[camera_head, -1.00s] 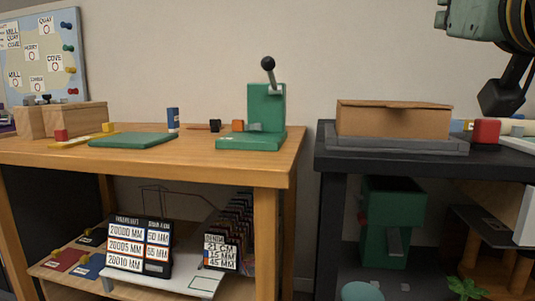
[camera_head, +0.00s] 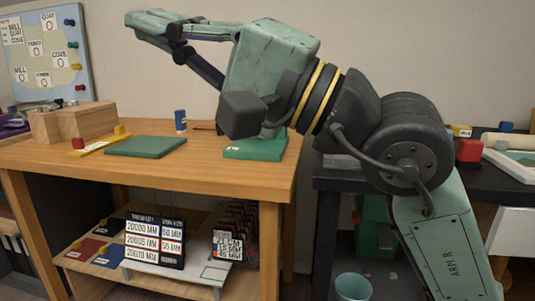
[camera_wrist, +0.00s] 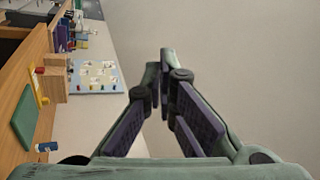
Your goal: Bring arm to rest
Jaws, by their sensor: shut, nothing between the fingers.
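My gripper (camera_head: 140,19) shows in the head view at upper left, held above the wooden table (camera_head: 215,152) and pointing left. Its fingers are shut with nothing between them. In the wrist view my gripper (camera_wrist: 164,62) has its fingertips together against bare wall, touching nothing. My arm crosses the right half of the head view and hides most of the green press on the table, except its base (camera_head: 252,150), and the cardboard box seen earlier.
A green mat (camera_head: 146,146), a blue bottle (camera_head: 180,121) and a wooden box (camera_head: 72,121) stand on the table. A pinboard (camera_head: 45,55) is behind at left. A dark bench (camera_head: 508,160) with a red block (camera_head: 468,151) is at right. A teal bin (camera_head: 353,287) is below.

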